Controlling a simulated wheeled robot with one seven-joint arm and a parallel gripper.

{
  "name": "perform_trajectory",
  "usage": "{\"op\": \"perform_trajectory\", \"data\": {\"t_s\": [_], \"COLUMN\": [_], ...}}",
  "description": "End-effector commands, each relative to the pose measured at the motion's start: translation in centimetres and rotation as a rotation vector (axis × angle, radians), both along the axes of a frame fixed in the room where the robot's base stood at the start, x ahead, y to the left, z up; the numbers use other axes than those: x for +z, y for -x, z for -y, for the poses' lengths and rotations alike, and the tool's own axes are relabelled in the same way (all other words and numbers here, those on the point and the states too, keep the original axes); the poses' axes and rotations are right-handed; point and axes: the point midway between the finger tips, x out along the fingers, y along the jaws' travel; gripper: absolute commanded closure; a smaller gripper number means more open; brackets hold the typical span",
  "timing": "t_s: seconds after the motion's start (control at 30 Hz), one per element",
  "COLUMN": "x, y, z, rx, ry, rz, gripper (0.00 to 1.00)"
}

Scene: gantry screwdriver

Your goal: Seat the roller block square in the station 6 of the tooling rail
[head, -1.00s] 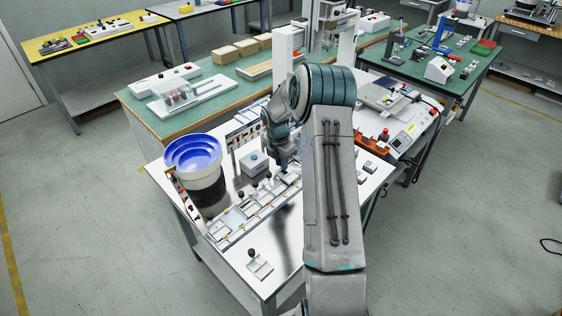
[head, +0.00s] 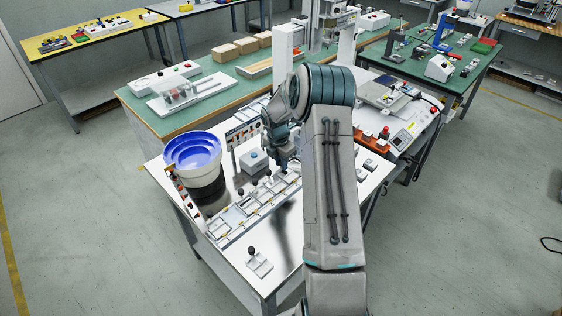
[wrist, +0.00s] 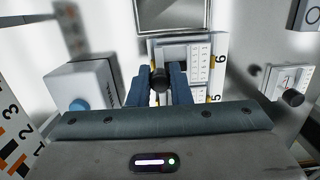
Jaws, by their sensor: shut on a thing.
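My gripper (wrist: 160,92) is shut on the black knob of the roller block (wrist: 160,78). Its two blue fingers clasp the knob from both sides. It also shows in the head view (head: 282,163), over the far end of the tooling rail (head: 225,240). In the wrist view, the held block is over or in the rail area by the printed 6 (wrist: 220,59), with a 5 nearer. A pale plate with printed marks (wrist: 200,62) shows just right of the knob. My fingers hide much of the block's body, so I cannot tell whether it touches the rail or is square.
A grey box with a blue button (wrist: 82,88) stands close left of my fingers. Another small block with a black knob (wrist: 293,97) is at right. A blue-bowled feeder (head: 192,155) stands left of the rail. A knobbed block (head: 259,265) lies on the clear near tabletop.

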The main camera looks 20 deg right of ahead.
Motion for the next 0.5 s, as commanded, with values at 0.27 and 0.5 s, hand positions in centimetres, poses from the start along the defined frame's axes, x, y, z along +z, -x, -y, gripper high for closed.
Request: {"op": "perform_trajectory", "data": {"t_s": [0.27, 0.5], "x": [-0.28, -0.27], "y": [0.00, 0.01], "z": [0.00, 0.00], "rx": [0.000, 0.000], "ry": [0.000, 0.000], "rz": [0.000, 0.000], "gripper": [0.57, 0.57]}}
